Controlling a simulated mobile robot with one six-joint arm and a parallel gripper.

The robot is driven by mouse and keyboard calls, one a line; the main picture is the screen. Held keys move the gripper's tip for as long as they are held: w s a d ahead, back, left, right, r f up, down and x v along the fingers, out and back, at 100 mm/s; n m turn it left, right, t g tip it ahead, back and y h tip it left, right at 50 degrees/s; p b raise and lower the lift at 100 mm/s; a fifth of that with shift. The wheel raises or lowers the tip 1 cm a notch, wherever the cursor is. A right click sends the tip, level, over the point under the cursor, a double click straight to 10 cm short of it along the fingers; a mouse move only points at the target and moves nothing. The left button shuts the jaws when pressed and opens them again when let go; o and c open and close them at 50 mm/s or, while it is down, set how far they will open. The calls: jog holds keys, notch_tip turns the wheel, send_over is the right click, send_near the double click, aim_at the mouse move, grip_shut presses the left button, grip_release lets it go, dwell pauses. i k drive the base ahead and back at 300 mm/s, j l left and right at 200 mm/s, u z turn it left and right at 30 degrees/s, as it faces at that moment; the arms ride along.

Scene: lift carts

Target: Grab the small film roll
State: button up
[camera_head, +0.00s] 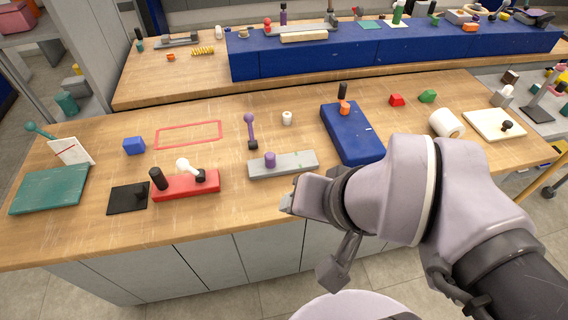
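A small white roll (287,118) stands upright on the wooden bench, right of a purple-knobbed lever and left of the blue board. It is the smaller of two white rolls. The larger white roll (446,123) lies on its side at the right of the bench. My gripper (312,236) is at the front edge of the bench, below and slightly right of the small roll in the picture. Its two fingers are apart with nothing seen between them. It does not touch the roll.
A grey block (298,163) with a purple knob lies between my gripper and the small roll. The blue board (352,142), purple-knobbed lever (250,128) and red block (190,186) are nearby. Bare wood surrounds the roll. A raised blue platform (300,59) stands behind.

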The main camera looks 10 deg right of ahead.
aim_at(286, 116)
jog(key=i+l+u, duration=0.5)
jog(key=l, duration=0.15)
jog(key=i+l+u, duration=0.1)
jog(key=l+u, duration=0.15)
jog(key=l, duration=0.1)
